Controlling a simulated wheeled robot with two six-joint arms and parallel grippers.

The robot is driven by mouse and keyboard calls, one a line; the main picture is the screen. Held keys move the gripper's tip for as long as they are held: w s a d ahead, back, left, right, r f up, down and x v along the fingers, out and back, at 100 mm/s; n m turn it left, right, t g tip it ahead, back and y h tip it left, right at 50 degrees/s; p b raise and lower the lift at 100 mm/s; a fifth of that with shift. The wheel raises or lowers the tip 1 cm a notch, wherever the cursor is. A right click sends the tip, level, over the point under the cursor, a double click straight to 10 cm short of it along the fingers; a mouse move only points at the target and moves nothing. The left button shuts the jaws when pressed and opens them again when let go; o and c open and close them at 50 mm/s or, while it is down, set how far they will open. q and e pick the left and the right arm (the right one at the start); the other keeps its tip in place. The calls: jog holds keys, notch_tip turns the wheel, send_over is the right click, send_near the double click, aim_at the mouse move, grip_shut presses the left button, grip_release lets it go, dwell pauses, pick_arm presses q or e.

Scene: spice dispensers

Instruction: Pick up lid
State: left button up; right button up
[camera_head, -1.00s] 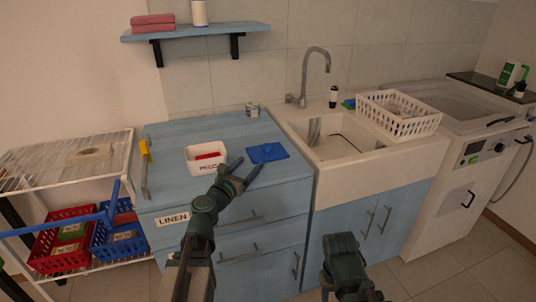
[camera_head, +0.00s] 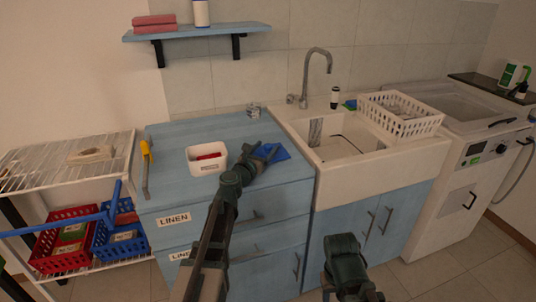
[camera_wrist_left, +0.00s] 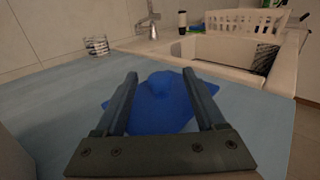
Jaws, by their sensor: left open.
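A flat blue lid (camera_head: 283,152) with a raised knob lies on the blue counter top. My left gripper (camera_head: 262,151) is open over it and hides part of it in the head view. In the left wrist view the lid (camera_wrist_left: 160,112) shows between the two spread fingers of the gripper (camera_wrist_left: 159,74), its knob near the fingertips. Whether the fingers touch it I cannot tell. A white container (camera_head: 207,168) with something red inside stands to the left of the lid. My right arm shows at the bottom, but its gripper does not.
The sink (camera_head: 345,155) lies right of the counter, with a white basket (camera_head: 400,128) beyond it. A small glass (camera_head: 253,111) stands at the counter's back. A yellow-handled tool (camera_head: 146,160) is at the left edge. Bare counter lies behind the lid.

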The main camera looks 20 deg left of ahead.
pick_arm(q)
jog(key=shift+w+d, duration=0.1)
jog(key=shift+w, duration=0.25)
grip_shut()
jog(key=shift+r, duration=0.15)
